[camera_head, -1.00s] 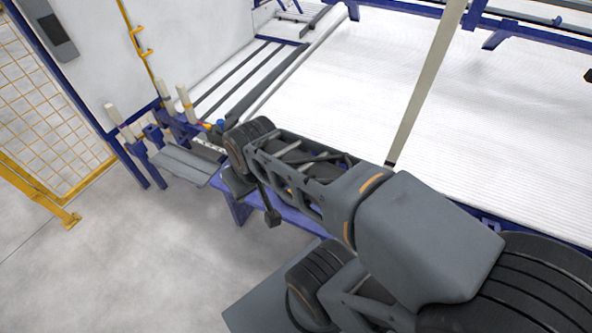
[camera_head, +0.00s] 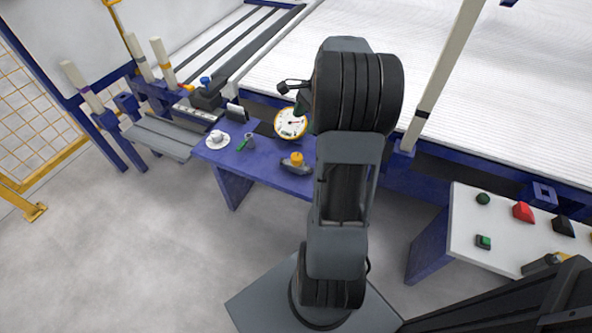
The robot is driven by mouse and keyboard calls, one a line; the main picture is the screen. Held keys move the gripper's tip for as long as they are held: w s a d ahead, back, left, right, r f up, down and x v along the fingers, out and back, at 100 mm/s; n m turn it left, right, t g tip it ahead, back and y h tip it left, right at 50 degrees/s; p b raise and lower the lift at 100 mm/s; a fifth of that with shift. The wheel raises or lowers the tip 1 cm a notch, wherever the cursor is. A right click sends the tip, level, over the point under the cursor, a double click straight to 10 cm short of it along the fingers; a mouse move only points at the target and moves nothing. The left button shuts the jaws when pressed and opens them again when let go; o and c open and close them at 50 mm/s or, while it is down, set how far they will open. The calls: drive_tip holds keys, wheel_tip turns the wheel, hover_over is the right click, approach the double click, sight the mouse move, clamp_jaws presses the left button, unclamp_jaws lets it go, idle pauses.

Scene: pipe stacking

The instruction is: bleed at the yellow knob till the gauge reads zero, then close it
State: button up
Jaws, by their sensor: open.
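The yellow knob (camera_head: 297,158) sits on top of a dark grey valve body (camera_head: 295,168) on the blue bench, left of my arm. The gauge (camera_head: 290,123) stands behind it, with a round white face and a yellow rim. A red mark or needle shows right of its centre, but the reading is too small to tell. My arm rises just right of both, and its thick dark wrist is beside the gauge's upper right. My gripper's fingers are hidden behind the wrist, and I see no contact with the knob.
On the blue bench (camera_head: 238,172) stand a white cup on a saucer (camera_head: 210,143) and a small green-handled item (camera_head: 243,146). A white panel (camera_head: 490,235) with green, red and black controls is at the right. A pale post (camera_head: 435,90) rises behind my arm. Open floor lies at front left.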

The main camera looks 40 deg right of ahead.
sight(297, 156)
drive_tip(key=shift+m+y, duration=0.3)
drive_tip(key=shift+m, duration=0.5)
drive_tip(key=d+b+x, duration=0.1)
drive_tip(key=b+x, duration=0.1)
drive_tip(key=x, duration=0.3)
drive_tip(key=d+f+b+x, duration=0.1)
drive_tip(key=b+x, duration=0.1)
drive_tip(key=x, duration=0.3)
drive_tip(key=d+b+x, duration=0.1)
drive_tip(key=b+x, duration=0.1)
drive_tip(key=x, duration=0.3)
drive_tip(key=shift+f+b, duration=0.35)
drive_tip(key=shift+f, duration=0.2)
drive_tip(key=shift+s, duration=0.1)
drive_tip(key=c, duration=0.9)
drive_tip(key=shift+c, duration=0.2)
